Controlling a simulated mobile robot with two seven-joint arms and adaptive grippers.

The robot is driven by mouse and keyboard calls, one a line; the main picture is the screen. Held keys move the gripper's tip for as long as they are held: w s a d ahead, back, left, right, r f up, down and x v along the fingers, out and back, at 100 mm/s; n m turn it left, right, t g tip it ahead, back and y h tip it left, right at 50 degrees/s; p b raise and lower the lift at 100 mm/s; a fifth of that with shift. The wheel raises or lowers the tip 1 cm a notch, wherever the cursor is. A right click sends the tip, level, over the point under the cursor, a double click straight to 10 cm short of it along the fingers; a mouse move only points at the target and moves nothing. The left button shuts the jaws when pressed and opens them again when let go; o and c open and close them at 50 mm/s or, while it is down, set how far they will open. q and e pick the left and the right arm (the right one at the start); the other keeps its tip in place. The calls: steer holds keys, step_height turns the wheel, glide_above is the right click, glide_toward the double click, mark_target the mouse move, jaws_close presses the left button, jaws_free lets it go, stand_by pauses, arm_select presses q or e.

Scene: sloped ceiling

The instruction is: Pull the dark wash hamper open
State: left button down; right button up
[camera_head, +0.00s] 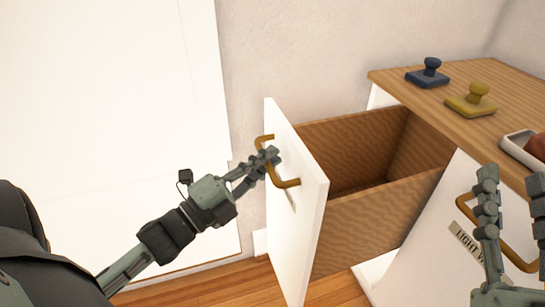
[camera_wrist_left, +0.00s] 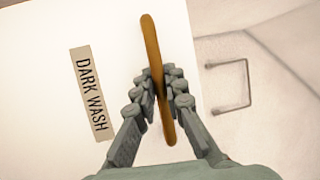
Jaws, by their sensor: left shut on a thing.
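The dark wash hamper (camera_head: 312,190) is a pull-out with a white front and a wood-grain box behind it. It stands well out from the cabinet, and its inside looks empty. Its front carries a "DARK WASH" label (camera_wrist_left: 88,88) in the left wrist view. My left gripper (camera_head: 268,160) is shut on the hamper's brass-coloured handle (camera_head: 287,183); the handle also runs between the fingers in the left wrist view (camera_wrist_left: 151,45). My right gripper (camera_head: 513,195) is at the right edge, its fingers apart, in front of the light wash hamper's handle (camera_head: 467,205).
On the wooden cabinet top (camera_head: 400,78) are a blue stamp-like object (camera_head: 429,75), a yellow one (camera_head: 473,101) and a white tray (camera_head: 512,147) with a reddish item. Wooden floor shows below.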

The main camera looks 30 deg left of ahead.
arm_select(q)
steer(key=c, duration=1.6)
jaws_free()
steer(key=shift+o, duration=0.2)
steer(key=v, duration=1.2)
steer(key=shift+s, duration=0.1)
